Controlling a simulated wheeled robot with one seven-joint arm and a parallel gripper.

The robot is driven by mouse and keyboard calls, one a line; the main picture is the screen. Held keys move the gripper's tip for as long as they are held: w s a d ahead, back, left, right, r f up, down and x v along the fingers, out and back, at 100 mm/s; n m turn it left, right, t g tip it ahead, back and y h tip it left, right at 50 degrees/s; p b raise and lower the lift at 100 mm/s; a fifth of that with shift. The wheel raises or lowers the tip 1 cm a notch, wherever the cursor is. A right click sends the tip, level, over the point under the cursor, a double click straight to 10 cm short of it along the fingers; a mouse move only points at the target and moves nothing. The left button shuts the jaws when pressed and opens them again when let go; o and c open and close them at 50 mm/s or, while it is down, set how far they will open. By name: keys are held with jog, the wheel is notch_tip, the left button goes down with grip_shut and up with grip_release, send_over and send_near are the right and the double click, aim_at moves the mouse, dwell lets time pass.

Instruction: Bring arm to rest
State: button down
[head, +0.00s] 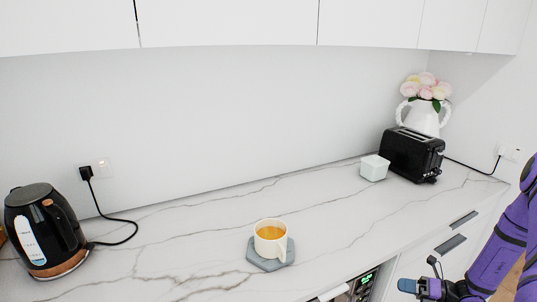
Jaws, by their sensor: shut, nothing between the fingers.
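My purple arm comes in at the right edge of the head view. My gripper (408,286) is low in the picture, in front of the counter and right of the built-in appliance. It is shut and holds nothing. Its fingers are small here and partly cut by the bottom edge. The nearest task surface is the white marble-look counter (190,255), and my gripper appears clear of it.
A white cup (271,247) of orange liquid stands on a grey coaster (253,260). A black kettle (40,225) stands at left. A black toaster (405,157), white box (374,168) and flower vase (421,118) stand at right. Upper cabinets (230,22) overhang the counter.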

jog(key=s+a+r+n+g+h, duration=0.1)
jog(key=a+r+n+g+h, duration=0.3)
jog(key=r+n, duration=0.9)
jog(key=a+r+n+g+h, duration=0.2)
jog(key=a+r+n+g, duration=0.35)
jog(key=r, duration=1.25)
jog(key=s+a+r+n+t+h, duration=0.3)
jog(key=s+a+r+n+h, duration=0.1)
jog(key=s+r+n, duration=0.4)
jog(key=s+a+r+n+t+h, duration=0.4)
jog(key=s+r+n, duration=0.5)
jog(key=s+r, duration=0.2)
jog(key=shift+s+r+h, duration=0.25)
jog(key=shift+s+h, duration=0.05)
jog(key=shift+s, duration=0.15)
